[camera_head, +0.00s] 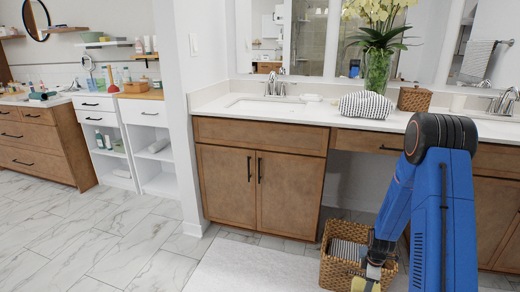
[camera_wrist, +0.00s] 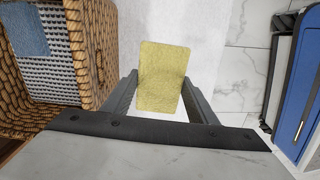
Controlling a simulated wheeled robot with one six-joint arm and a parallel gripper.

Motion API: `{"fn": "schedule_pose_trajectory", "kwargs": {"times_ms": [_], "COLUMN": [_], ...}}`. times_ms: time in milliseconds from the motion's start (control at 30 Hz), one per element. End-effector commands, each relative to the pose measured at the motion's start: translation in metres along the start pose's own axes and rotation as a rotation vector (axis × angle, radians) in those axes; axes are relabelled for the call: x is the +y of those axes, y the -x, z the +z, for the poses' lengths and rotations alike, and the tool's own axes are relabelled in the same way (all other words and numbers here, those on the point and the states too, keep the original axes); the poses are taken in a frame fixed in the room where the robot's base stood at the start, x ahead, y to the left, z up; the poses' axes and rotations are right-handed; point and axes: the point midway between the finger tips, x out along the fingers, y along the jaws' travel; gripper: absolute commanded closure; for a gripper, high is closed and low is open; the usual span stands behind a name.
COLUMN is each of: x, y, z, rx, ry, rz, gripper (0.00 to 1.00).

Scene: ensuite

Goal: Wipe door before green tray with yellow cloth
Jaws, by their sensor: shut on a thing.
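My gripper (camera_wrist: 160,80) is shut on a yellow cloth (camera_wrist: 163,62), which sticks out between the two fingers in the wrist view. In the head view my gripper is low at the bottom edge, partly cut off, in front of the wicker basket. A bit of yellow shows there too. Two brown cabinet doors with black handles, a left one (camera_head: 226,185) and a right one (camera_head: 286,195), are closed under the sink, left of my arm. I cannot make out a green tray for certain; a small greenish bowl (camera_head: 92,37) sits on a wall shelf.
A wicker basket (camera_head: 338,270) with striped cloth stands on the floor beside my gripper. The white counter (camera_head: 300,112) holds a vase of flowers (camera_head: 376,70) and a striped cloth bundle (camera_head: 365,105). The pale rug (camera_head: 240,268) and tiled floor (camera_head: 120,235) at left are clear.

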Motion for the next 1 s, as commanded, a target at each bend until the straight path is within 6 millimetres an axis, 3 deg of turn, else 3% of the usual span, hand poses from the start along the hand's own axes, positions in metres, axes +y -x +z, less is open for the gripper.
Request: {"fn": "schedule_pose_trajectory", "kwargs": {"times_ms": [467,1000], "x": [0.013,0.031], "y": [0.0,-0.001], "z": [-0.04,-0.135], "rx": [0.0,0.001], "ry": [-0.262,-0.873], "rz": [0.001,0.001], "gripper": [0.65,0.65]}}
